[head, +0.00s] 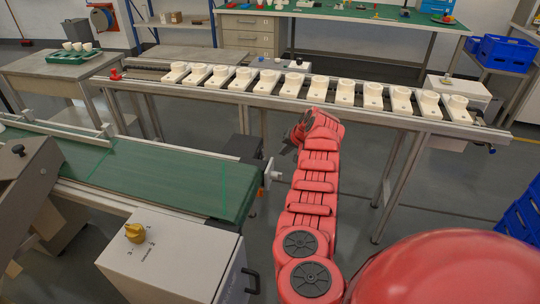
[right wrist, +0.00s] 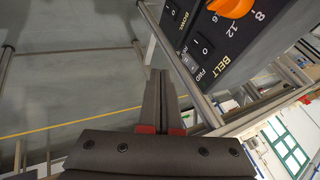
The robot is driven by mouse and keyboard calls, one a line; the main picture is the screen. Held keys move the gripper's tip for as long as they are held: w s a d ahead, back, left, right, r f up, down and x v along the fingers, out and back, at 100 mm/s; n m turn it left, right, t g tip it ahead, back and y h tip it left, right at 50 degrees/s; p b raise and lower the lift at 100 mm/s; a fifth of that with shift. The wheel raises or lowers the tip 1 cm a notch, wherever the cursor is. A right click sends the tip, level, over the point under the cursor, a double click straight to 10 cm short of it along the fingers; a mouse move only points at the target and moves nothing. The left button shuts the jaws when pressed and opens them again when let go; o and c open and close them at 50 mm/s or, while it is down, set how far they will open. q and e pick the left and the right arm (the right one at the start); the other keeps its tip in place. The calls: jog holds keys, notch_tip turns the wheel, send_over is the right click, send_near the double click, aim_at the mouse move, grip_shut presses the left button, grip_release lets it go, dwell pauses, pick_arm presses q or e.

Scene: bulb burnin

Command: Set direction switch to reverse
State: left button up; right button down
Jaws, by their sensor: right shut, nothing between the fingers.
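In the right wrist view, a dark control panel (right wrist: 255,55) is at the upper right, tilted and cut off by the frame. It carries an orange knob (right wrist: 230,6), the label BELT, and a small rocker switch (right wrist: 204,46) beside a FWD mark and a partly hidden mark. Which side of the rocker is pressed I cannot tell. My right gripper (right wrist: 161,74) is shut and empty, with its fingertips left of and below the switch, apart from the panel in the picture. In the head view my right gripper (head: 287,149) is small and dark at the arm's end. My left gripper is not visible.
A green conveyor belt (head: 150,175) lies left of my right arm. A white box (head: 175,265) with a yellow knob (head: 135,232) stands in front of it. Beyond is a rail (head: 215,93) with several white sockets. Blue crates (head: 522,225) stand at the right edge.

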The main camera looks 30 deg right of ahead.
aim_at(263, 153)
jog(key=w+a+f+b, duration=0.2)
jog(key=w+f, duration=0.2)
jog(key=w, duration=0.1)
jog(key=shift+w+a+b, duration=0.2)
jog(key=shift+a+b, duration=0.1)
jog(key=shift+w+a+b, duration=0.15)
jog(key=shift+b, duration=0.3)
jog(key=shift+r, duration=0.1)
